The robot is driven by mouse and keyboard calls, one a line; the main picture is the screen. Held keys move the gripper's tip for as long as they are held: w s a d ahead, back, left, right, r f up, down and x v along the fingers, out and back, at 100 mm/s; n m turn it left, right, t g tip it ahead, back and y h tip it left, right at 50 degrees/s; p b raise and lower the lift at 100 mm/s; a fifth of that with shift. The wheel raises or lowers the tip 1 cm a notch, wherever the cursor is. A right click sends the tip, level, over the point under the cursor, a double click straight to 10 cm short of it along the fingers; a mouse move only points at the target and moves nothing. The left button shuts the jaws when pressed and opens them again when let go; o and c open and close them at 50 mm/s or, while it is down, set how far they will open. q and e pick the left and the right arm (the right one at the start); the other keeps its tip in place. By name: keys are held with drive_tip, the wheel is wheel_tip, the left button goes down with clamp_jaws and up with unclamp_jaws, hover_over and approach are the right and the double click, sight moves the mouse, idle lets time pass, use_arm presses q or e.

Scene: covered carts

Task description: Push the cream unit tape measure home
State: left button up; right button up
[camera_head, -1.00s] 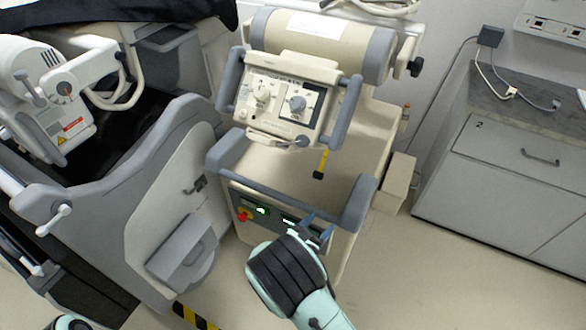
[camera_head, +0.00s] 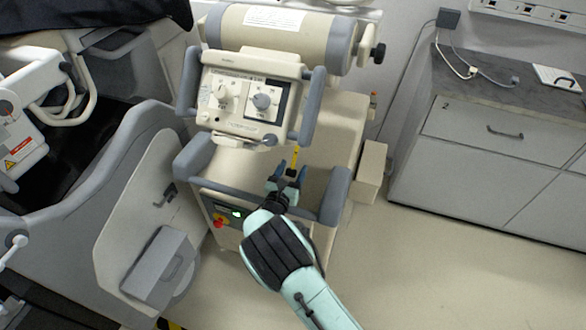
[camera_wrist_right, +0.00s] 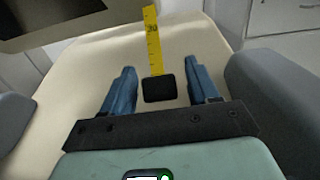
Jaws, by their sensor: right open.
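The cream unit (camera_head: 325,140) stands in the middle of the head view, with a control panel on top. Its tape measure (camera_head: 295,160) shows as a yellow strip hanging below the panel, with a dark end piece. In the right wrist view the yellow tape (camera_wrist_right: 152,40) carries the number 30, and its black end block (camera_wrist_right: 158,88) lies between my fingers. My right gripper (camera_head: 284,172) is open around the block, with a gap on each side; it also shows in the right wrist view (camera_wrist_right: 163,85). My left gripper is not in view.
Grey bumper handles (camera_head: 335,195) flank the unit's front. A grey machine (camera_head: 60,210) stands close at left. A small cream box (camera_head: 371,172) is at the unit's right side. Drawers (camera_head: 480,150) stand at the right, with clear floor (camera_head: 440,270) before them.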

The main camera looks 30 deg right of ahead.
drive_tip(key=shift+w+d, duration=0.35)
drive_tip(key=shift+d, duration=0.05)
clamp_jaws()
drive_tip(key=d+r+p, duration=0.1)
drive_tip(key=w+r, duration=0.1)
drive_tip(key=shift+w+d+r+p, duration=0.2)
drive_tip(key=shift+d+r+p, duration=0.15)
drive_tip(key=shift+d, duration=0.05)
unclamp_jaws()
drive_tip(key=shift+a+f, duration=0.1)
